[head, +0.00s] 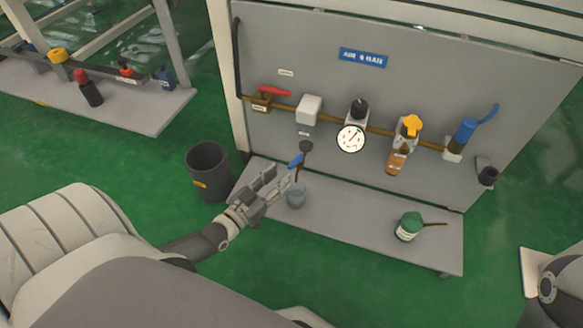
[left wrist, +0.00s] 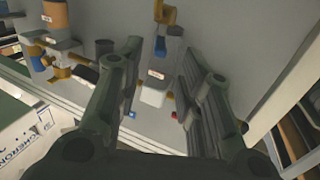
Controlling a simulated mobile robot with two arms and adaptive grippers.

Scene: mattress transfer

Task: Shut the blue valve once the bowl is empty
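A small blue lever (head: 296,161) sits on a dark fitting low on the grey panel, above a grey cup (head: 296,198) on the shelf. My left gripper (head: 281,181) is open and empty, just left of the small blue lever and the cup, apparently not touching. In the left wrist view its spread fingers (left wrist: 172,85) frame a white part (left wrist: 152,96). My right gripper is not in view.
A red-handled valve (head: 274,91), a white box (head: 309,109) and a round gauge (head: 351,138) line the pipe. A green-topped container (head: 408,227) with a stick stands on the shelf (head: 350,229). A dark bin (head: 208,170) stands at the left. Shelf between cup and container is clear.

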